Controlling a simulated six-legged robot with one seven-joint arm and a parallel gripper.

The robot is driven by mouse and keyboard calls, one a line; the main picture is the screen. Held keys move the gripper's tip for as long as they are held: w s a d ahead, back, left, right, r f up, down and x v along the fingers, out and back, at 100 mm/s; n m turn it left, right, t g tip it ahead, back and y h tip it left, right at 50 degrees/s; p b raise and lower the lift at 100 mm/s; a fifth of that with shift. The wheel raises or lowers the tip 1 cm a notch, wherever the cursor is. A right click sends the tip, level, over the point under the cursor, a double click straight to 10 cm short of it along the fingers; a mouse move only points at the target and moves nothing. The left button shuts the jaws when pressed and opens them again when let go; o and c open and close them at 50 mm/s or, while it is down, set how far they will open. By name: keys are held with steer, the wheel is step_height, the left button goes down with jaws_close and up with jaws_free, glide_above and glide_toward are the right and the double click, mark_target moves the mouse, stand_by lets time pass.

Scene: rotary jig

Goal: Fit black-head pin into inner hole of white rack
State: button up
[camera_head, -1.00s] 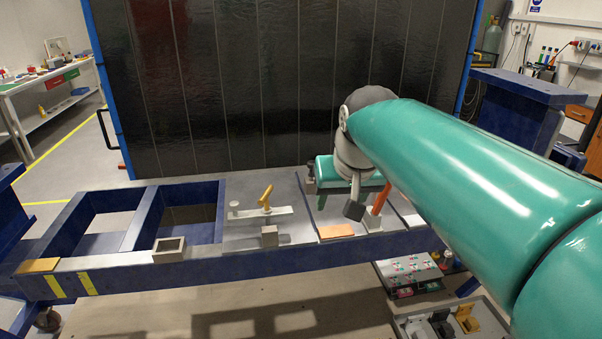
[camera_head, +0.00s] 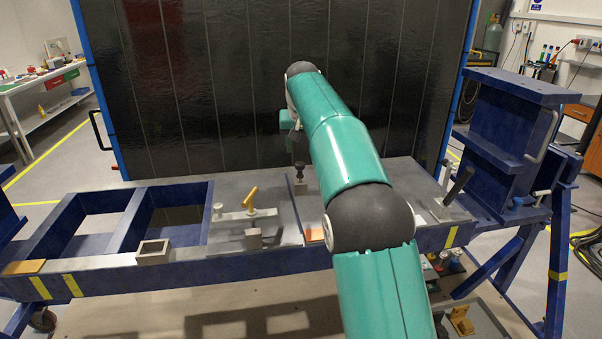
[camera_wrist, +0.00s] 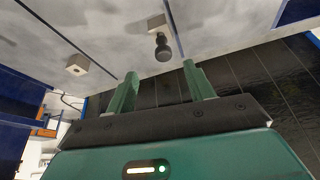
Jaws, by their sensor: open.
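The black-head pin (camera_head: 299,170) stands upright in a small pale block on the bench, left of my arm in the head view. In the wrist view its round black head (camera_wrist: 163,48) lies between and beyond my fingertips, apart from them. My gripper (camera_wrist: 160,72) is open and empty, with two green fingers spread wide. In the head view it is mostly hidden behind my forearm. A pale bar (camera_head: 268,212) with a yellow handle (camera_head: 251,197) and a pale round post lies further left. It may be the white rack; I cannot make out its holes.
A hollow square block (camera_head: 154,252) and a small grey block (camera_head: 253,238) sit near the front edge. Open frame bays (camera_head: 175,217) lie left. A black lever (camera_head: 458,186) stands right. A dark panel (camera_head: 215,90) rises behind the bench.

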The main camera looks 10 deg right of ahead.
mark_target(300, 170)
steer(key=x, duration=0.7)
steer(key=shift+w+f, duration=0.2)
steer(key=shift+f, duration=0.1)
steer(key=x, duration=0.5)
steer(key=shift+w+a, duration=0.1)
steer(key=shift+w, duration=0.05)
steer(key=shift+c, duration=0.4)
steer(key=shift+r, duration=0.1)
steer(key=c, duration=1)
